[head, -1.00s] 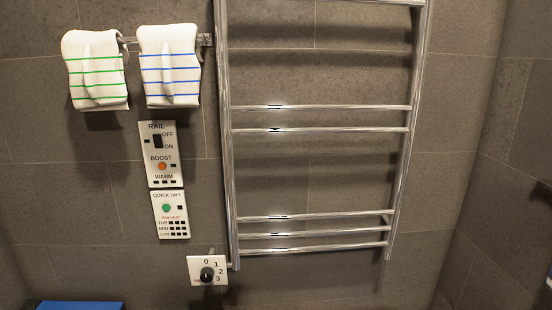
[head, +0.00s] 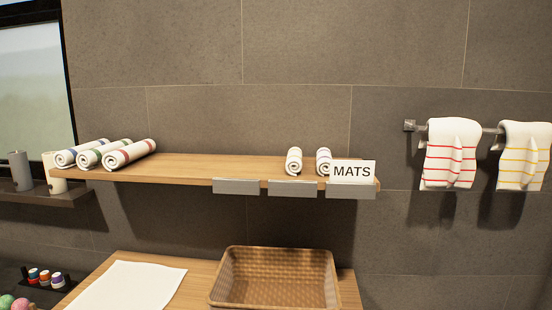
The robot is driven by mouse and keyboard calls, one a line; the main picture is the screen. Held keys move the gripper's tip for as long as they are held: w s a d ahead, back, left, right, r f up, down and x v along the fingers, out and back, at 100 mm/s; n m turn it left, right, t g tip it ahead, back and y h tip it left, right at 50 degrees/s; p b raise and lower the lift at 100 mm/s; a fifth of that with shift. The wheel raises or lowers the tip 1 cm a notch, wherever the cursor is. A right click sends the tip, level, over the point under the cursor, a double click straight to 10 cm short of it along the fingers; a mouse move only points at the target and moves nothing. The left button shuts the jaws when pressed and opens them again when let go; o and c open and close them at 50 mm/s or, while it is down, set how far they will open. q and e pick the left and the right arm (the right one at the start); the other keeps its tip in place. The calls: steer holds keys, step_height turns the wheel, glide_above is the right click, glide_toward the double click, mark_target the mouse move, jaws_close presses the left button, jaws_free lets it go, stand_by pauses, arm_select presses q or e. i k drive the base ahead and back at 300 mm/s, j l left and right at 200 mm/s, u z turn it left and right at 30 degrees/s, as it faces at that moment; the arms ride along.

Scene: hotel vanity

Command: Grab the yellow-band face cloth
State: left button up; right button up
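The yellow-band face cloth (head: 524,158) hangs over a wall rail at the far right of the head view. It is white with several yellow stripes, and its right edge is close to the picture's edge. A similar white cloth with red stripes (head: 451,155) hangs just left of it on the same rail (head: 409,126). Neither of my grippers shows in the head view.
Wall below the hanging cloths looks clear.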

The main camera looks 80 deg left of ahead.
mark_target(294, 164)
steer(key=u, duration=2.6)
